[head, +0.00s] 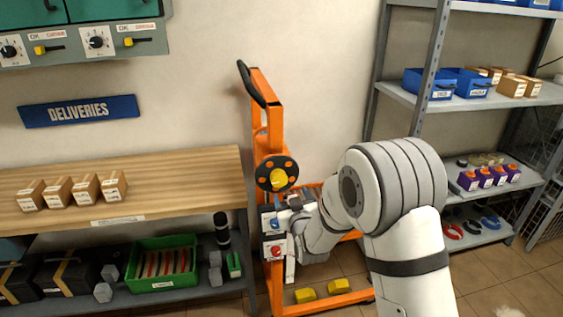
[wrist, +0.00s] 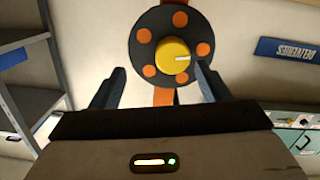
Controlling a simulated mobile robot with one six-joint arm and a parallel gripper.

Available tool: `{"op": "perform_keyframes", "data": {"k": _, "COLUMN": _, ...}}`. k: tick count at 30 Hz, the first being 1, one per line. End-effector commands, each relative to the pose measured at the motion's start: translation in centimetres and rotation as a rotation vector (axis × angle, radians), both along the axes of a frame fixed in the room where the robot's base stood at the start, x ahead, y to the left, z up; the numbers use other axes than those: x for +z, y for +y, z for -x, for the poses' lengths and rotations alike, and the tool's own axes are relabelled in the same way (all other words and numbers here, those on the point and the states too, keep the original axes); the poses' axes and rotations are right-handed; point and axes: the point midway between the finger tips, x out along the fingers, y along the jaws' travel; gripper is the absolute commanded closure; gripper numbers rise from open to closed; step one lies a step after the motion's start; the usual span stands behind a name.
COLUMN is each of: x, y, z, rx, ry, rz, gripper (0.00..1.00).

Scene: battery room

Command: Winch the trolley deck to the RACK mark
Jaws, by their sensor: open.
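The orange trolley (head: 262,120) stands upright between the wooden bench and the grey shelves. On its mast is a black winch wheel (head: 264,176) with orange spots and a yellow centre knob (head: 278,180). The wheel (wrist: 146,20) and its yellow knob (wrist: 171,55), with a white line pointing right, also show in the wrist view. My gripper (wrist: 160,82) is open and empty, its fingers spread below and to either side of the knob. The right finger overlaps the wheel's lower right edge; contact cannot be told. The deck is mostly behind my arm, and no RACK mark is readable.
A wooden bench (head: 180,180) with small cartons is on the left, under a DELIVERIES sign (head: 80,111). Grey shelves (head: 405,95) with blue bins (head: 429,84) stand on the right. Yellow blocks (head: 306,295) sit low by the trolley base. A red button (head: 276,251) shows below the wheel.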

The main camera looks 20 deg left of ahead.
Motion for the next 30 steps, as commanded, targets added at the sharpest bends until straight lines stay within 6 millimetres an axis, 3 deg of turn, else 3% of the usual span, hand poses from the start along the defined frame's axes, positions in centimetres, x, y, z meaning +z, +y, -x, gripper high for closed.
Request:
{"op": "perform_keyframes", "data": {"k": 7, "x": 0.9, "y": 2.5, "z": -0.2, "rx": 0.025, "ry": -0.074, "rz": -0.029, "gripper": 0.3}}
{"op": "perform_keyframes", "data": {"k": 18, "x": 0.9, "y": 5.3, "z": -4.9, "rx": 0.025, "ry": -0.075, "rz": -0.03, "gripper": 0.3}}
{"op": "perform_keyframes", "data": {"k": 30, "x": 0.7, "y": 6.0, "z": -6.2, "rx": 0.023, "ry": -0.073, "rz": -0.03, "gripper": 0.3}}
